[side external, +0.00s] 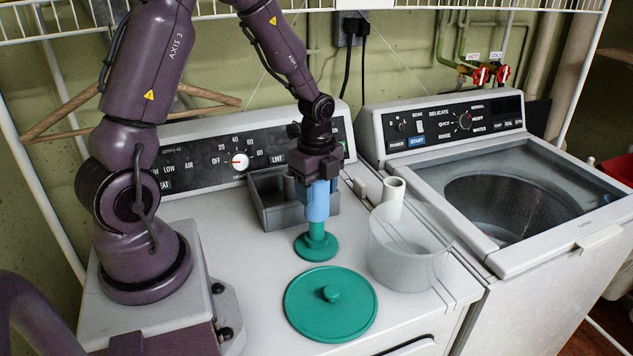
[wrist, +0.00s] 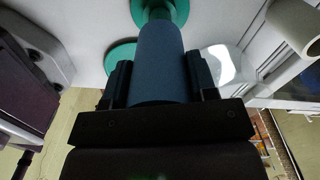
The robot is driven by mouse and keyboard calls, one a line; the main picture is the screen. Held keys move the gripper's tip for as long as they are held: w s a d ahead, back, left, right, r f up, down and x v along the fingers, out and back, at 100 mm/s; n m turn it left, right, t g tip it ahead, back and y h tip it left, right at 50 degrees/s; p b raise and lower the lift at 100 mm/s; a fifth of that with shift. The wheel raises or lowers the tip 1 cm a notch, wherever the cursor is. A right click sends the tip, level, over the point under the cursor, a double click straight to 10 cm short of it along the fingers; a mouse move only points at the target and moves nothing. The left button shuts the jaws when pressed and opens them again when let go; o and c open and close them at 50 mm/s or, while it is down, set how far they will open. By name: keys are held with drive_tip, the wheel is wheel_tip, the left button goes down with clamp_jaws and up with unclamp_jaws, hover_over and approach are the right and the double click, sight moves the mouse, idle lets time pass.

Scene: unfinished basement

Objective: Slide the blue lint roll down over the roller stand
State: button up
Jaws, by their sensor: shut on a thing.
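The blue lint roll (side external: 317,203) is upright in my gripper (side external: 317,184), above the base of the green roller stand (side external: 316,247). The stand has a round base and a short post. The roll's lower end meets the post, and a length of green post shows below it. The roll appears to be around the top of the post, but its inside is hidden. In the wrist view, the blue roll (wrist: 158,65) sits between both fingers, with the green stand (wrist: 160,12) directly at its far end.
A green lid with a knob (side external: 330,312) lies in front of the stand. A clear round container (side external: 410,255) and a white roll (side external: 394,193) stand to the right. A grey bin (side external: 275,212) is close behind the gripper.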

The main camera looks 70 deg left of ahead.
sight(317, 211)
drive_tip(key=shift+f, duration=2.85)
drive_tip(key=o, duration=1)
